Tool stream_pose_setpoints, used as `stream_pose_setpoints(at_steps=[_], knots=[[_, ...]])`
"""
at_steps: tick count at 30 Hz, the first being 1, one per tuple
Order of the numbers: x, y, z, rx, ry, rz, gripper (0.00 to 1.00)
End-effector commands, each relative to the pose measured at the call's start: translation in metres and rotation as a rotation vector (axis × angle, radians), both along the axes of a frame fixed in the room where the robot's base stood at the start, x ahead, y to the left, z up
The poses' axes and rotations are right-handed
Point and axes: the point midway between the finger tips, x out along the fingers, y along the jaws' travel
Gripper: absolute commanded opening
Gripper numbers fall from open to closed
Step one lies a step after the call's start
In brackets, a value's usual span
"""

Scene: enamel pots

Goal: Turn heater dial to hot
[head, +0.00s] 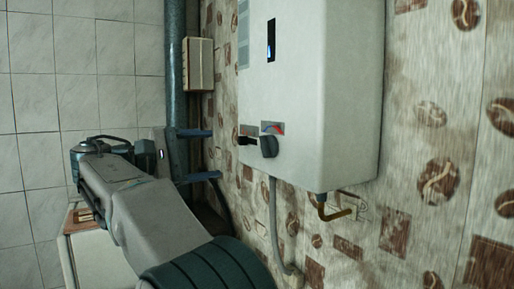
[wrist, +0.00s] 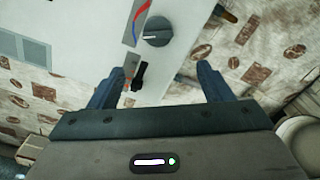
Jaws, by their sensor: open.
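The water heater (head: 315,90) is a white box on the patterned wall. Its round dark grey dial (head: 269,146) sits low on the front, beside a red and blue marking (head: 272,128). A smaller black knob (head: 247,141) is to its left. My gripper (head: 212,154) is open and empty, to the left of the dial and apart from it. In the wrist view the dial (wrist: 157,31) is beyond the fingertips, between them and toward the top, with a white pointer line. The black knob (wrist: 139,76) shows nearer, between the fingers.
A grey hose (head: 275,225) and a brass pipe (head: 337,212) come out below the heater. A dark vertical pipe (head: 176,70) and a beige box (head: 199,64) are behind my gripper. White tiles cover the left wall.

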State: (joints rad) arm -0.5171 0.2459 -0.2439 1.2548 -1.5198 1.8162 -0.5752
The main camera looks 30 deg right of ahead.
Motion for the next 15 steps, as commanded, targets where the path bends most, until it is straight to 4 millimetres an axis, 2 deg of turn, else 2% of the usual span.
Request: stream_pose_setpoints(at_steps=[5, 15], knots=[[0.0, -0.011, 0.005, -0.015, -0.003, -0.01, 0.73], [0.002, -0.081, 0.006, -0.012, -0.003, -0.009, 0.73]])
